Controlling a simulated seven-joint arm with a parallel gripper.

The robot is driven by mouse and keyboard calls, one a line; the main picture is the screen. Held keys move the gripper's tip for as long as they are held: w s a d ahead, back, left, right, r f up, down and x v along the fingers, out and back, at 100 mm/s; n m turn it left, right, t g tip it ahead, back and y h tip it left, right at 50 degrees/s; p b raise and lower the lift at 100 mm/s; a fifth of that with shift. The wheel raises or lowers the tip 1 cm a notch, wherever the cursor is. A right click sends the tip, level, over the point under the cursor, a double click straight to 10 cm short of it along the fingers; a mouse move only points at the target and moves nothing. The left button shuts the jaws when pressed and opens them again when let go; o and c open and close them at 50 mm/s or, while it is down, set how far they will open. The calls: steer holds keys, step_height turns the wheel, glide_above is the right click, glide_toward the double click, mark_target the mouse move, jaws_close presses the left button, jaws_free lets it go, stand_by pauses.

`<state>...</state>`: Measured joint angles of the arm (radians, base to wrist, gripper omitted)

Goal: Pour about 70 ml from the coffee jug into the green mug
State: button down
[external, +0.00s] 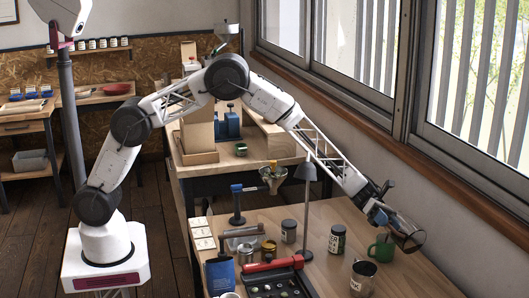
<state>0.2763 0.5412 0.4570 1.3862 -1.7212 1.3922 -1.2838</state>
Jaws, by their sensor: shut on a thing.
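My gripper (383,212) is at the right end of the table, shut on the coffee jug (409,238). The jug looks like clear glass with dark contents and is held tilted, above the table. The green mug (383,248) stands upright on the table, just left of the jug in the picture and below my gripper. The jug overlaps the mug's right side in this view. I cannot tell whether any liquid is flowing or how full the mug is.
A dark labelled jar (337,240), a second jar (289,231) and a grey lamp (306,180) stand to the left. A black tray with a red part (273,266) lies front left. Windows line the right wall.

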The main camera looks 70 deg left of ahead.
mark_target(401, 230)
steer(key=shift+a+r+h, duration=0.25)
steer(key=shift+a+h, duration=0.05)
steer(key=shift+h, duration=0.4)
stand_by(1.1)
steer(key=d+y, duration=0.1)
steer(key=y, duration=0.1)
steer(key=d+f+y, duration=0.1)
steer(key=d+y, duration=0.1)
steer(key=shift+w+d, duration=0.1)
steer(key=shift+d, duration=0.2)
steer(key=shift+d+y, duration=0.1)
steer(key=shift+y, duration=0.2)
steer(key=shift+d+r+y+p, duration=0.1)
steer(key=shift+d+y+p, duration=0.15)
steer(key=shift+y, duration=0.25)
steer(key=shift+f+y, duration=0.3)
steer(key=shift+d+f+n+p, duration=0.15)
steer(key=shift+n+p, duration=0.15)
stand_by(1.4)
